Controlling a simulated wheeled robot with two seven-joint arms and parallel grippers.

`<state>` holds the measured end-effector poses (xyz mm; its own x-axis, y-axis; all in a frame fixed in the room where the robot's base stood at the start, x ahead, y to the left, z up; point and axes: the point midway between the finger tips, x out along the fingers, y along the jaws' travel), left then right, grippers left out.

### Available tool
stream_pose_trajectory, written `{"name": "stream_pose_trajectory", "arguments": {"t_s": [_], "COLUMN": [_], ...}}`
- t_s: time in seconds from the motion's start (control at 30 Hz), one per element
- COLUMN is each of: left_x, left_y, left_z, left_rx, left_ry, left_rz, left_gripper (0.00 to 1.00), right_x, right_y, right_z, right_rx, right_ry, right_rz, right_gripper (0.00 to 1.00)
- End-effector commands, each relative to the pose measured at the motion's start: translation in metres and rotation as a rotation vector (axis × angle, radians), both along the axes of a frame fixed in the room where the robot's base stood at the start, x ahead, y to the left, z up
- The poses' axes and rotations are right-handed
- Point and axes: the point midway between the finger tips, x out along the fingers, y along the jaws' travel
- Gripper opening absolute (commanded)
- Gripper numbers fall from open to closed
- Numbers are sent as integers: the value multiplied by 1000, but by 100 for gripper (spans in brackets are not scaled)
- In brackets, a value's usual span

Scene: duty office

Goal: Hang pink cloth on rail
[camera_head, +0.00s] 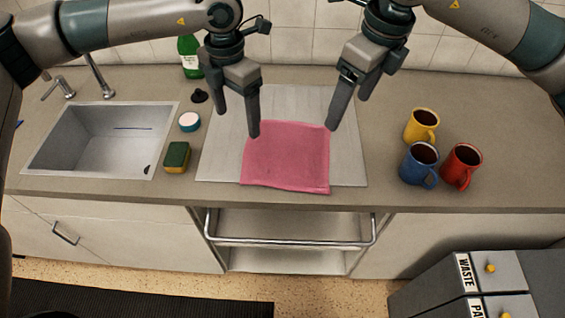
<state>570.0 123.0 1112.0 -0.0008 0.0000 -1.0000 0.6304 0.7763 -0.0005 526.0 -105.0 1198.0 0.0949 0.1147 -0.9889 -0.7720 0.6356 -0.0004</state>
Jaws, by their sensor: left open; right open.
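The pink cloth (287,157) lies flat on a pale board (218,160) on the counter, its near edge close to the counter's front edge. The metal rail (290,243) runs across the front of an open bay below the counter, with nothing on it. My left gripper (252,130) is open, pointing down at the cloth's far left corner. I cannot tell whether it touches the cloth. My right gripper (348,112) is open and empty, above the board near the cloth's far right corner.
A sink (100,140) with a tap is at the left. A sponge (177,157), a small round tub (189,121) and a green bottle (189,57) stand left of the board. Yellow (421,125), blue (418,164) and red (461,167) mugs stand at the right. Grey waste bins (480,285) are lower right.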

Motion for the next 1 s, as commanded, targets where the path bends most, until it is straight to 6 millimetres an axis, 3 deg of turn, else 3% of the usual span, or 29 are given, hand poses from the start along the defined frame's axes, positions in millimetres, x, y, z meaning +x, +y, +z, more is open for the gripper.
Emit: {"name": "stream_pose_trajectory", "arguments": {"t_s": [0.2, 0.33, 1.0], "left_x": [0, 0, 0], "left_y": [0, 0, 0], "left_z": [-14, -16, -16], "left_rx": [0, 0, 0], "left_ry": [0, 0, 0], "left_rz": [0, 0, 0], "left_gripper": [75, 75, 75], "right_x": [-2, -4, -4], "right_y": [-3, -5, -5], "right_z": [31, 42, 46], "right_rx": [1, 0, 1], "right_ry": [-2, -1, 1], "right_rz": [-2, -1, 0], "right_gripper": [75, 75, 75]}}
